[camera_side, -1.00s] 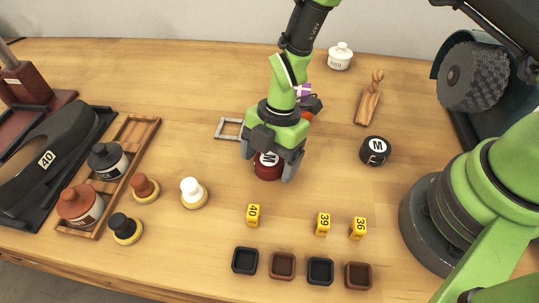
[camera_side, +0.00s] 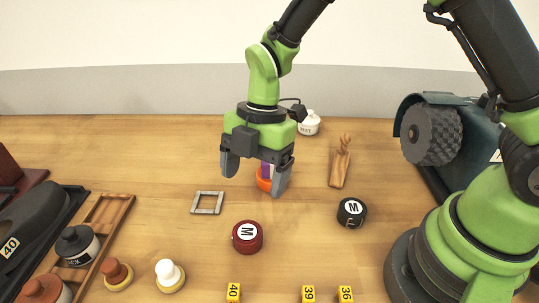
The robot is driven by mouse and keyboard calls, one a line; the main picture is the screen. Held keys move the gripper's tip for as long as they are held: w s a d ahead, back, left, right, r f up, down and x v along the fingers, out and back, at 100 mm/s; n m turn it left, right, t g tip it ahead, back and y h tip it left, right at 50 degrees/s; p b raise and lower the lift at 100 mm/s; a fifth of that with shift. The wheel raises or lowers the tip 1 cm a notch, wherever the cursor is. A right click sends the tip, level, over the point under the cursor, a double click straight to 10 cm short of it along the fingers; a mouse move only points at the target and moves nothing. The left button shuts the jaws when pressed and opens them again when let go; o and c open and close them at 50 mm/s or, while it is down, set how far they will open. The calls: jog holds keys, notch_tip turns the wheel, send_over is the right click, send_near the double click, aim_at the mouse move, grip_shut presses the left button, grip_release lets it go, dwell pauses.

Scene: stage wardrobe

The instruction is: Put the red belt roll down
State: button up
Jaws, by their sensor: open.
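The red belt roll (camera_side: 248,237), a dark red cylinder with a white label marked M on top, rests on the wooden table near the middle. My gripper (camera_side: 254,178) is open and empty, raised above and behind the roll, with clear space between its fingers and the roll. A black roll (camera_side: 352,213), also marked M, stands on the table to the right.
A grey square frame (camera_side: 207,203) lies left of the roll. An orange and purple item (camera_side: 264,176) shows partly behind my gripper. A wooden figure-like piece (camera_side: 340,162) and a white lidded pot (camera_side: 309,123) stand behind. Numbered yellow blocks (camera_side: 308,294) line the front.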

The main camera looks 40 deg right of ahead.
jog(key=s+d+r+m+t, duration=0.3)
jog(key=s+d+r+m, duration=0.1)
jog(key=r+m, duration=0.4)
jog(key=s+d+r+m+t, duration=0.2)
jog(key=s+d+r+m, duration=0.2)
jog(key=r+m, duration=0.45)
jog(key=s+d+r+m+t+h, duration=0.1)
jog(key=s+d+r+m+t, duration=0.1)
jog(key=s+m, duration=0.5)
jog(key=shift+d+r+m+t, duration=0.15)
jog(key=shift+d+m+t, duration=0.45)
jog(key=shift+m, duration=0.55)
